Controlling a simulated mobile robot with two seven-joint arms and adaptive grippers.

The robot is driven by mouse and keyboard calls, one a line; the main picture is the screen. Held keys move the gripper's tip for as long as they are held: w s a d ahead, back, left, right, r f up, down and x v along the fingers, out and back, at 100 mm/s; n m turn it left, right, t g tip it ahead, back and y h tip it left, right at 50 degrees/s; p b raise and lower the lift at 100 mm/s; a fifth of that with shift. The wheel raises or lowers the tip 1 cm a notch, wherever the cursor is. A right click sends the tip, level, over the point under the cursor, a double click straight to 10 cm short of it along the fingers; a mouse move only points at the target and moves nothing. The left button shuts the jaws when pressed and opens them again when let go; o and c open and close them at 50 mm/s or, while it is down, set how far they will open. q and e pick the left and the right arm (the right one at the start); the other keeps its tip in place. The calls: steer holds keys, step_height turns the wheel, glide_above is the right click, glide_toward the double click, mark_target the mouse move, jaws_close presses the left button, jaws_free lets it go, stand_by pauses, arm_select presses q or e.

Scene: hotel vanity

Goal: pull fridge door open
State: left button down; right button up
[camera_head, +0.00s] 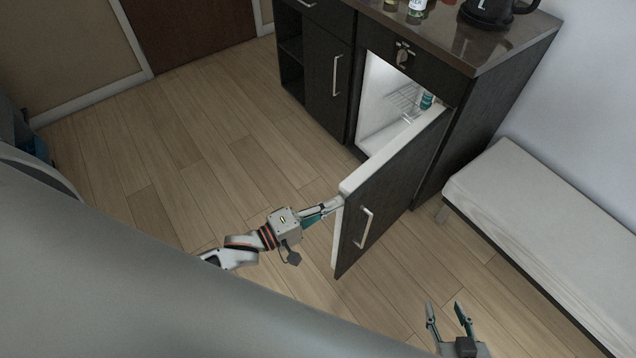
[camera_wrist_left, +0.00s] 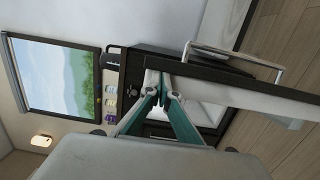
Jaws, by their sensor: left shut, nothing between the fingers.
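The fridge door (camera_head: 388,190) stands swung wide open from the dark cabinet, with its handle (camera_head: 364,228) on the outer dark face. The lit white fridge interior (camera_head: 385,95) shows behind it, with a wire shelf and a bottle (camera_head: 427,100) inside. My left gripper (camera_head: 338,203) is shut and empty at the free edge of the door; whether it touches cannot be told. In the left wrist view the closed fingertips (camera_wrist_left: 160,88) are close to the door edge (camera_wrist_left: 230,92), and the handle (camera_wrist_left: 240,58) shows beyond. My right gripper (camera_head: 450,308) is open and empty at the bottom right, away from the door.
A kettle (camera_head: 490,12) and bottles stand on the countertop (camera_head: 440,35) above the fridge. A padded bench (camera_head: 545,205) stands to the right of the door. The wooden floor (camera_head: 190,160) to the left is clear.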

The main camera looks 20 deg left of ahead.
arm_select(q)
steer(key=s+d+p, duration=0.1)
steer(key=s+d, duration=0.2)
steer(key=d, duration=0.3)
steer(key=shift+d+y, duration=0.3)
steer(key=shift+d, duration=0.1)
arm_select(e)
steer(key=shift+w+d+r, duration=0.1)
steer(key=shift+w+r, duration=0.2)
steer(key=shift+r, duration=0.5)
steer(key=shift+w+r, duration=0.1)
steer(key=shift+r, duration=0.1)
